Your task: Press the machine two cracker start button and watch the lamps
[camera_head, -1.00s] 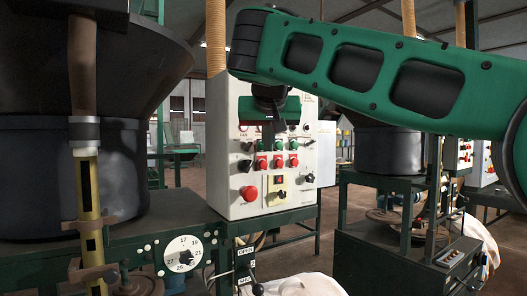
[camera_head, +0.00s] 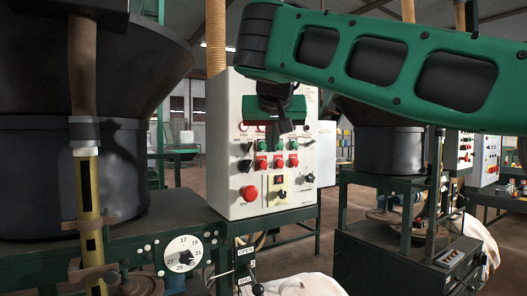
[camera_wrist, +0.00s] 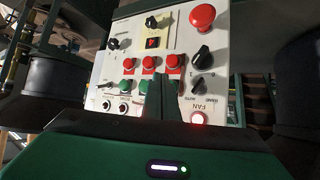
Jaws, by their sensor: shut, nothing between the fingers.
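A white control panel (camera_head: 231,160) stands upright in the middle of the head view; it appears upside down in the wrist view (camera_wrist: 105,68). It has a row of green buttons (camera_head: 261,145) above a row of red buttons (camera_head: 262,162). I cannot read which one is cracker start, nor a machine number. The FAN lamp (camera_wrist: 198,118) glows red in the wrist view; the other lamps are mostly hidden. My gripper (camera_wrist: 158,82) is shut and empty, its fingertips over the middle of the button rows. Whether it touches a button is unclear.
A red mushroom button (camera_head: 249,193) and black selector knobs (camera_wrist: 202,54) project from the panel. A dark hopper (camera_head: 55,180) and a yellow post (camera_head: 90,195) stand to the left. A second machine's dark drum (camera_head: 390,150) stands at the right.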

